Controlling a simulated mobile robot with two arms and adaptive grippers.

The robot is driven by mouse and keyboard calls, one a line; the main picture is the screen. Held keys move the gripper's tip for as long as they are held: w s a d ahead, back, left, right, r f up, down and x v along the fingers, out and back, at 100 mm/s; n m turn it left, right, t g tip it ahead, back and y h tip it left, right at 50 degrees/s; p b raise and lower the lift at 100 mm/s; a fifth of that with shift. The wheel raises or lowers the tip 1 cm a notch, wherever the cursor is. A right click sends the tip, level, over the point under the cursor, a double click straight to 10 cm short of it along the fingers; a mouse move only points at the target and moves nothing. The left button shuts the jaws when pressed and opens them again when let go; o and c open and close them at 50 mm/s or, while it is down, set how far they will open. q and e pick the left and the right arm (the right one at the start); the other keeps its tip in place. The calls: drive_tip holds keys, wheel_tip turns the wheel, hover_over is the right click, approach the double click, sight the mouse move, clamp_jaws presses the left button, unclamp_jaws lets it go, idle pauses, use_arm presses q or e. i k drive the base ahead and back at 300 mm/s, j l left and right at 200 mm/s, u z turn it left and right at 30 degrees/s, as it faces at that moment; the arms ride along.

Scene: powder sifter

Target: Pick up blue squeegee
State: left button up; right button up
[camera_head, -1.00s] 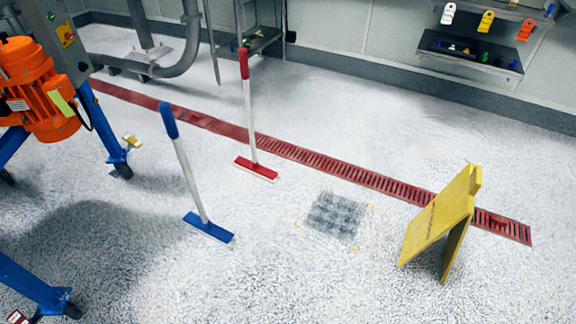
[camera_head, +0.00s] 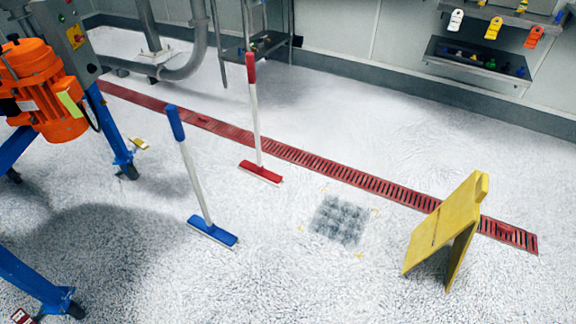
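The blue squeegee (camera_head: 194,178) stands on the white speckled floor left of the picture's middle. Its blue head rests on the floor, and its white pole leans up to the left to a blue grip. A similar red squeegee (camera_head: 256,118) stands behind it and to the right, beside the red floor drain. Neither of my grippers shows in the head view, and nothing touches the blue squeegee.
An orange motor (camera_head: 42,90) on a blue-legged frame (camera_head: 118,134) stands at the left. A yellow floor sign (camera_head: 440,228) stands at the right. A red drain grate (camera_head: 330,172) crosses the floor. A grey patch (camera_head: 340,220) lies mid-floor. The floor around the blue squeegee is clear.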

sight(205, 226)
drive_tip(key=i+l+u, duration=0.1)
drive_tip(key=i+l, duration=0.35)
drive_tip(key=i+l+u, duration=0.1)
drive_tip(key=i+l, duration=0.35)
drive_tip(key=l, duration=0.15)
